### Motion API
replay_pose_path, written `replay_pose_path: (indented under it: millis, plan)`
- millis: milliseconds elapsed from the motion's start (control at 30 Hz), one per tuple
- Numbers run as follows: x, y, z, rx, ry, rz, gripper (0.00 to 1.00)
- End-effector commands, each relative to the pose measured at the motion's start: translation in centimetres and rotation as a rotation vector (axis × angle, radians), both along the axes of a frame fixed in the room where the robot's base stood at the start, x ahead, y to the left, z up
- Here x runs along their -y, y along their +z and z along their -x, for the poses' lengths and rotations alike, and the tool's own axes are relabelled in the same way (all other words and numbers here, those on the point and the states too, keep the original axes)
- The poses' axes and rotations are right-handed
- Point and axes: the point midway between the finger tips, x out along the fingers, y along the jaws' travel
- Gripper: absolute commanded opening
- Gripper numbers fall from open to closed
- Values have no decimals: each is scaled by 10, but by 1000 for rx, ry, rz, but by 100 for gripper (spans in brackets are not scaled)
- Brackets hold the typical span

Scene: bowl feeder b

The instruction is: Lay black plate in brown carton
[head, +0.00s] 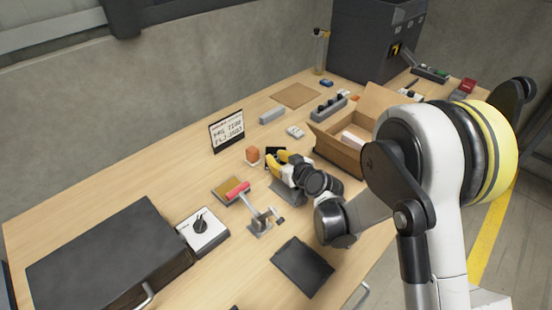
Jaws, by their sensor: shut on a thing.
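My gripper (276,163), with yellow fingers, is over the middle of the table in the head view. It is shut on a small black plate (275,151), which shows in part just beyond the fingertips; the fingers hide the rest. I cannot tell its height above the table. The brown carton (338,153) stands open to the right of my gripper, with its flaps up. A whitish thing (352,139) lies inside it. The gripper and the plate are outside the carton.
A lever press with a red handle (259,222) and a dark flat slab (303,266) are nearer.

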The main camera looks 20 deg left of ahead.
Motion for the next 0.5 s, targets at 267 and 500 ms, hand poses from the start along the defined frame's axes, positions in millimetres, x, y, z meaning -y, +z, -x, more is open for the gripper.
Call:
replay_pose_path:
  millis: [267, 500]
  plan:
    - [0, 0, 0, 0, 0, 0, 37]
    - [5, 7, 3, 0, -1, 0, 37]
